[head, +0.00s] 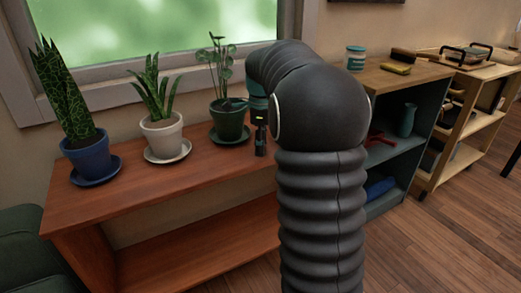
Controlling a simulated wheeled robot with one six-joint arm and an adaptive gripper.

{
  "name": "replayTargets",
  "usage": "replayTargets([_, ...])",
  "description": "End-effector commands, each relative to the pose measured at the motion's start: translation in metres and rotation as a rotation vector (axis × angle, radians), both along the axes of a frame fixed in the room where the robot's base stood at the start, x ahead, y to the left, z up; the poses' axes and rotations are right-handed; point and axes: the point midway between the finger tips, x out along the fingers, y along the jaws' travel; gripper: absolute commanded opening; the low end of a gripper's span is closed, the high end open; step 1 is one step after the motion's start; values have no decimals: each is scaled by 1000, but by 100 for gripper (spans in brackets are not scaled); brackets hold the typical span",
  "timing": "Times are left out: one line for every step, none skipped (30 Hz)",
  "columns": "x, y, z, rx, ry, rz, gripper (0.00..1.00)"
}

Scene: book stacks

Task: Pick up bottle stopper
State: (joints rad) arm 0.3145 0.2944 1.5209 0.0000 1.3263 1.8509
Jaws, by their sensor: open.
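I cannot make out a bottle stopper in the head view; my arm covers the right part of the bench top and could hide it. My gripper (261,148) points down at the right part of the reddish wooden bench (130,200), just right of the green pot. It is open, but small and partly covered by my arm. I cannot tell whether its tips touch the wood or whether anything lies between them.
Three potted plants stand along the bench: a blue pot (90,157), a white pot (162,137) and a dark green pot (230,121). Right stands a shelf unit (432,85) with a jar (355,58) on top. Bare wood lies in front of the pots.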

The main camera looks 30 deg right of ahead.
Motion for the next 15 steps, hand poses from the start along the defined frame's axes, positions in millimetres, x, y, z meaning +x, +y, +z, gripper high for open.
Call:
replayTargets([0, 0, 0, 0, 0, 0, 53])
replayTargets([0, 0, 0, 0, 0, 0, 53])
replayTargets([0, 0, 0, 0, 0, 0, 48])
replayTargets([0, 0, 0, 0, 0, 0, 40])
replayTargets([0, 0, 0, 0, 0, 0, 33])
replayTargets([0, 0, 0, 0, 0, 0, 23])
replayTargets([0, 0, 0, 0, 0, 0, 15])
replayTargets([0, 0, 0, 0, 0, 0, 9])
replayTargets([0, 0, 0, 0, 0, 0, 9])
replayTargets([0, 0, 0, 0, 0, 0, 9])
replayTargets([0, 0, 0, 0, 0, 0, 9])
replayTargets([0, 0, 0, 0, 0, 0, 8])
replayTargets([0, 0, 0, 0, 0, 0, 8])
replayTargets([0, 0, 0, 0, 0, 0, 8])
replayTargets([0, 0, 0, 0, 0, 0, 8])
